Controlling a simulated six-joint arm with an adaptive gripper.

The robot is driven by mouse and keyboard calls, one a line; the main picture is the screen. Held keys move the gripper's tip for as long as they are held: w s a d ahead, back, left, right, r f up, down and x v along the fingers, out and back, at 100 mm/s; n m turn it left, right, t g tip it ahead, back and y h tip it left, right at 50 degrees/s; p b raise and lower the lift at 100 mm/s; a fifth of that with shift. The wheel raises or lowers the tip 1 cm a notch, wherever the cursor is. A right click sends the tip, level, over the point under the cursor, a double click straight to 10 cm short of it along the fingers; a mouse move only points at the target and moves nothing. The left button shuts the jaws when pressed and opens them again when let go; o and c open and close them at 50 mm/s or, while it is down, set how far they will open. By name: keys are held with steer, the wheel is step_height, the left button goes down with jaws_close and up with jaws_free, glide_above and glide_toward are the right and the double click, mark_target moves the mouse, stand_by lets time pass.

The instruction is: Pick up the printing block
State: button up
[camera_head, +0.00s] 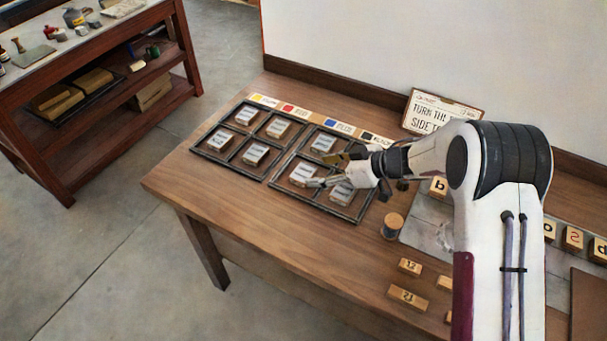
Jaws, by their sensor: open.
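Several printing blocks with pale, lettered tops lie in the compartments of two dark frames, the left frame (236,173) and the right frame (344,213). One printing block (323,144) lies in the far left compartment of the right frame. Another block (302,174) lies in the near left compartment, and a third (342,193) in the near right one, partly hidden by my gripper. My gripper (326,171) is open over the right frame, its fingers pointing left near these blocks. I cannot tell its height above them or whether it touches one. The far right compartment is mostly hidden.
A round wooden-topped jar (393,222) stands right of the frames. Small wooden letter blocks (408,298) lie near the front edge. A sign (440,108) leans at the back. The table's left end (175,180) is clear. A shelf bench (110,60) stands apart at far left.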

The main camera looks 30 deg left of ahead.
mark_target(305, 173)
steer(key=shift+a+f, duration=0.15)
steer(key=shift+a, duration=0.1)
steer(key=shift+a+f, duration=0.1)
steer(key=shift+x, duration=2.45)
steer(key=shift+f, duration=0.15)
steer(key=c, duration=0.9)
